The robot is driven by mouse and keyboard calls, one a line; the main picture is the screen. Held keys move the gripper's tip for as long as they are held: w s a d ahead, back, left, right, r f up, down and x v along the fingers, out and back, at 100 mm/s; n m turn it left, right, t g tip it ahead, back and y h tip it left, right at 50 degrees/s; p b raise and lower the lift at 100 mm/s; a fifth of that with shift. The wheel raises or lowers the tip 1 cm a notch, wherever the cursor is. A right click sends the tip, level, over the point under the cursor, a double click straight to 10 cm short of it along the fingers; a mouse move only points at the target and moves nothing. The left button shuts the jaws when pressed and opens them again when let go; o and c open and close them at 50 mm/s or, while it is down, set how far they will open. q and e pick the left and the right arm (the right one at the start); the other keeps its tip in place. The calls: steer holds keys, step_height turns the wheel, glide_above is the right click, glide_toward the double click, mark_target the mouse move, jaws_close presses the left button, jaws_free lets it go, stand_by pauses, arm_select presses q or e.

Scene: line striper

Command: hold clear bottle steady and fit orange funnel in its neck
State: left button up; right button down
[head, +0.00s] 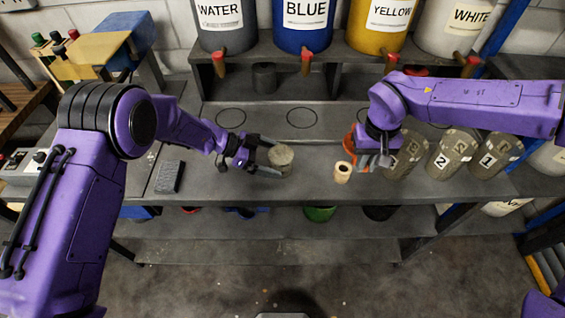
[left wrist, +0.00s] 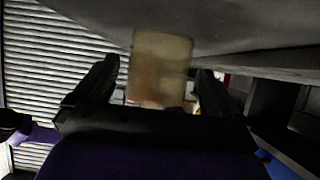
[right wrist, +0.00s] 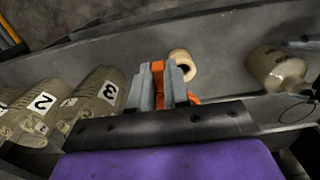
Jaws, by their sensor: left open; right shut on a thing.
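The clear bottle (head: 281,157), dull and yellowish, stands on the grey bench. My left gripper (head: 270,156) is open with its fingers on either side of the bottle. In the left wrist view the bottle (left wrist: 160,65) shows between the two open fingers (left wrist: 155,90). In the right wrist view the bottle (right wrist: 272,65) is at the right, apart from my right gripper. My right gripper (head: 373,162) is shut on the orange funnel (head: 350,143). The fingers hide much of the funnel (right wrist: 158,75) in the right wrist view.
A small cream roll (head: 342,172) stands close beside my right gripper. Several numbered bottles (head: 447,153) stand to the right. A dark block (head: 169,177) lies at the left. Labelled paint buckets (head: 304,25) stand on the back shelf. The bench between bottle and roll is clear.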

arm_select(q)
steer(key=shift+x, duration=0.9)
arm_select(e)
steer(key=shift+d+f, duration=0.25)
steer(key=shift+f, duration=0.1)
arm_select(q)
steer(key=shift+s+d, duration=0.1)
steer(key=shift+d, duration=0.05)
arm_select(e)
steer(key=shift+s+r, duration=0.1)
steer(key=shift+s, duration=0.15)
arm_select(q)
steer(key=shift+c, duration=0.3)
steer(key=c, duration=0.6)
steer(key=shift+c, duration=0.2)
